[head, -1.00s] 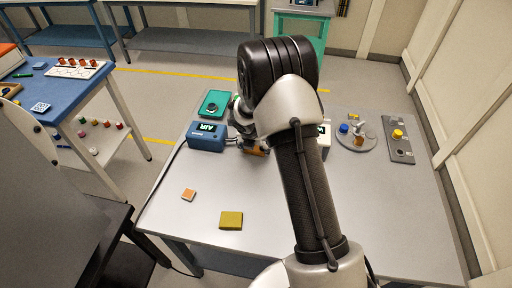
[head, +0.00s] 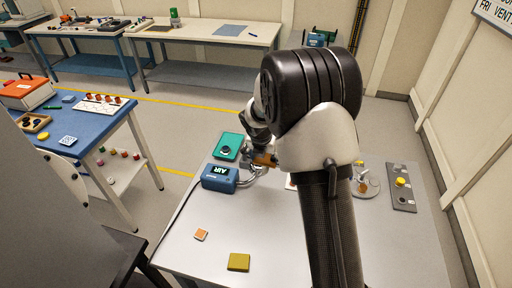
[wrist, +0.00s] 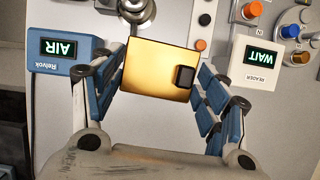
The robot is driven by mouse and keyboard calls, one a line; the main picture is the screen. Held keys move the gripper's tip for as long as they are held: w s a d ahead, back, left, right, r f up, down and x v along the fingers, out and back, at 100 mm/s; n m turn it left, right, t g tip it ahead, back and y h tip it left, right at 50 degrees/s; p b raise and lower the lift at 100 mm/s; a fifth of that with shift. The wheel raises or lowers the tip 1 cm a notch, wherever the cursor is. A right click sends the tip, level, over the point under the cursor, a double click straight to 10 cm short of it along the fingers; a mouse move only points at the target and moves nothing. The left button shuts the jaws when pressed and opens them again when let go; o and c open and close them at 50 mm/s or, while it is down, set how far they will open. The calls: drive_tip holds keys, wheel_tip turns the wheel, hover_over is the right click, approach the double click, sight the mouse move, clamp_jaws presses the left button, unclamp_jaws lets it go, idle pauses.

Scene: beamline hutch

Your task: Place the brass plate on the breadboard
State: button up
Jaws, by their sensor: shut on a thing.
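The brass plate (wrist: 150,62) is a flat, shiny gold square with a small black block on its face. My gripper (wrist: 161,75) is shut on it, with a blue-padded finger at each side. In the head view the plate (head: 265,159) shows as a small gold piece beside the blue AIR box. It appears held above the grey table (head: 215,265). My arm hides the middle of the table there. I cannot tell for certain which surface is the breadboard.
The blue AIR box (head: 219,178) and a teal pad (head: 228,146) stand left of my gripper. A white READER box (wrist: 254,65) showing WAIT stands to its right. An orange tile (head: 201,235) and an olive block (head: 238,262) lie at the front left. A grey plate (head: 403,203) lies far right.

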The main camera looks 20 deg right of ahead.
drive_tip(key=shift+r, duration=0.4)
drive_tip(key=shift+s+a+f+m+h, duration=0.2)
drive_tip(key=shift+s+m, duration=0.15)
drive_tip(key=shift+m, duration=0.25)
drive_tip(key=shift+s+a+f+m+h, duration=0.2)
drive_tip(key=shift+s+m, duration=0.1)
drive_tip(key=shift+m, duration=0.3)
drive_tip(key=s+a+f+m+g+y+b, duration=0.1)
drive_tip(key=s+a+m+g, duration=0.3)
drive_tip(key=m, duration=0.9)
drive_tip(key=s+a+f+m+g+y+b, duration=0.1)
drive_tip(key=s+a+m+g+y+b, duration=0.1)
drive_tip(key=s+a+m, duration=0.4)
drive_tip(key=shift+s+a+f+m+g+y, duration=0.25)
drive_tip(key=shift+s+m+g, duration=0.65)
drive_tip(key=shift+s+m, duration=2)
drive_tip(key=shift+w+a+r+m, duration=0.1)
drive_tip(key=shift+w+m, duration=0.5)
drive_tip(key=shift+m, duration=0.1)
